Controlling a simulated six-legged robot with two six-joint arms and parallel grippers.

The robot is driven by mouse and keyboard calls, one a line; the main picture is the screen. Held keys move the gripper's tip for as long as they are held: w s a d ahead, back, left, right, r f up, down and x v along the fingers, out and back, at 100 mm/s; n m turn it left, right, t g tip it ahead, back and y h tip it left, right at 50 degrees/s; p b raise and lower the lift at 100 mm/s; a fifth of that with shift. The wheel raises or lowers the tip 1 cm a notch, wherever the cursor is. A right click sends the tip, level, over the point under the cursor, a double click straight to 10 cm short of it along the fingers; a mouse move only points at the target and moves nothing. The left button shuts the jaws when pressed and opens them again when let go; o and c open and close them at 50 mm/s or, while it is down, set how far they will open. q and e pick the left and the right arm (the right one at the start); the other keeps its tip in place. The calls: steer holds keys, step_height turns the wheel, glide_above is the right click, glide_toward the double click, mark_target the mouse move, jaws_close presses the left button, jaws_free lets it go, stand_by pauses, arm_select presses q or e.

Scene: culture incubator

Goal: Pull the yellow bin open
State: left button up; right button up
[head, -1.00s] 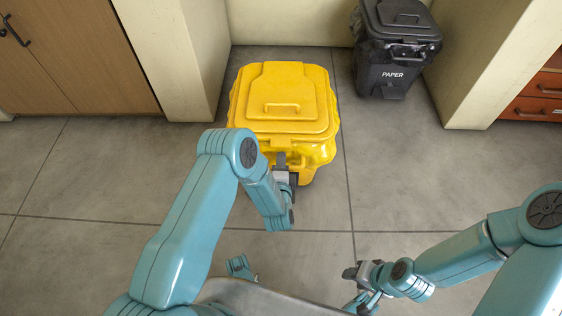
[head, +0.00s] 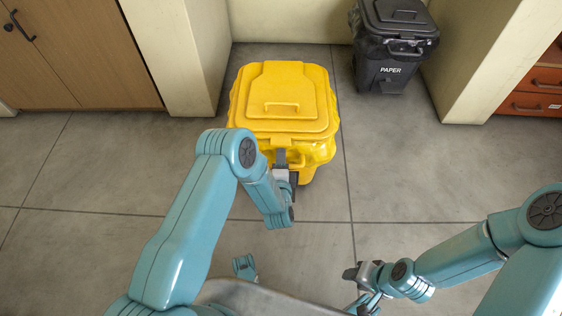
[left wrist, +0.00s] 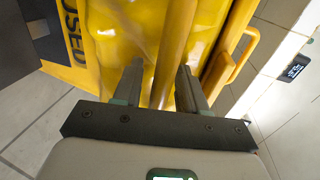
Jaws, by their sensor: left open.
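The yellow bin (head: 290,110) stands on the floor in the head view. Its lid, with a raised handle (head: 281,105), lies flat and closed on top. My left gripper (head: 282,160) is at the bin's front, just below the lid's front edge. In the left wrist view the open fingers (left wrist: 160,84) point at the yellow bin (left wrist: 125,35), with a yellow bar (left wrist: 176,45) between them. I cannot tell whether they touch it. My right gripper (head: 354,272) is low at the right, away from the bin; its jaw opening is unclear.
A black bin marked PAPER (head: 394,50) stands at the back right. A brown cabinet (head: 75,55) is at the left and orange drawers (head: 540,88) are at the right. Wall pillars flank the yellow bin. The grey floor (head: 410,175) around it is clear.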

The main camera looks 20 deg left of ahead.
arm_select(q)
steer(key=p+v, duration=0.1)
steer(key=v, duration=1.5)
steer(key=shift+s, duration=0.15)
steer(key=shift+d, duration=0.1)
